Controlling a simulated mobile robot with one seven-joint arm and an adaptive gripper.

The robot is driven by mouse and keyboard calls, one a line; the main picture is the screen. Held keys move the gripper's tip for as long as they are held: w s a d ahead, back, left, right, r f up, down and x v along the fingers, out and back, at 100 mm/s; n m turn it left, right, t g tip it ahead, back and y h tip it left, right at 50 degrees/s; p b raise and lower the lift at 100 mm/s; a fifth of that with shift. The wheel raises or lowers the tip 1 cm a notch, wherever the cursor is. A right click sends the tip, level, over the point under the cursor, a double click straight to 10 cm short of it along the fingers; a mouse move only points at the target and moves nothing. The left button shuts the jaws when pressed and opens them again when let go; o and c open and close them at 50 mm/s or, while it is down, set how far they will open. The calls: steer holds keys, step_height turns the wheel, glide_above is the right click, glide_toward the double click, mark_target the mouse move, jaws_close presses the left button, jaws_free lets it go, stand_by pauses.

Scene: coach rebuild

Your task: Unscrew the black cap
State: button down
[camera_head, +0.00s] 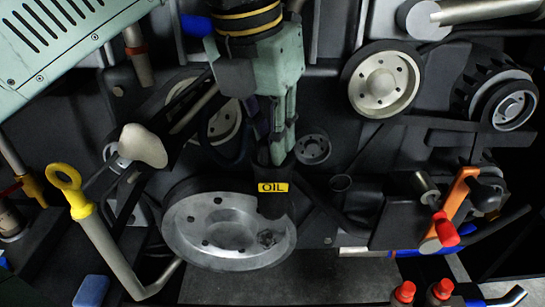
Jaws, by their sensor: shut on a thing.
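The black cap (274,205) bears a yellow label reading OIL and sits in front of the large silver pulley. My gripper (279,158) comes down from above, with pale green fingers. It is shut on the upper part of the black cap. The fingertips meet the cap just above the label. The cap looks roughly upright, and what lies under and behind it is hidden, so I cannot tell whether it is still seated.
The large silver pulley (198,228) is behind and below the cap. A yellow-ringed dipstick (78,190) stands at left. An orange lever with a red tip (446,232) is at right, and a smaller pulley (381,88) is at upper right. Red-capped battery terminals (404,292) are at the bottom right.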

steer(key=shift+s+a+f+n+y, duration=0.1)
steer(key=shift+s+n+y, duration=0.1)
steer(key=shift+n+y, duration=0.15)
steer(key=shift+n, duration=0.45)
steer(key=shift+s+a+r+n+y+p, duration=0.1)
steer(key=shift+n+y+p, duration=0.1)
steer(key=shift+n, duration=0.35)
steer(key=shift+r+n+y+p, duration=0.1)
steer(key=shift+n+p, duration=0.1)
steer(key=shift+n, duration=0.35)
steer(key=shift+d+f+n+y+p, duration=0.1)
steer(key=shift+d+n+y+p, duration=0.15)
steer(key=shift+n+p, duration=0.65)
steer(key=shift+n+b, duration=0.3)
steer(key=shift+b, duration=0.05)
steer(key=shift+d+n+p, duration=0.15)
steer(key=shift+n+p, duration=0.55)
steer(key=shift+n, duration=0.2)
steer(key=shift+n+y+p, duration=0.3)
steer(key=shift+n+y, duration=0.1)
steer(key=shift+n, duration=0.3)
steer(key=shift+a+n, duration=0.2)
steer(key=shift+n, duration=0.1)
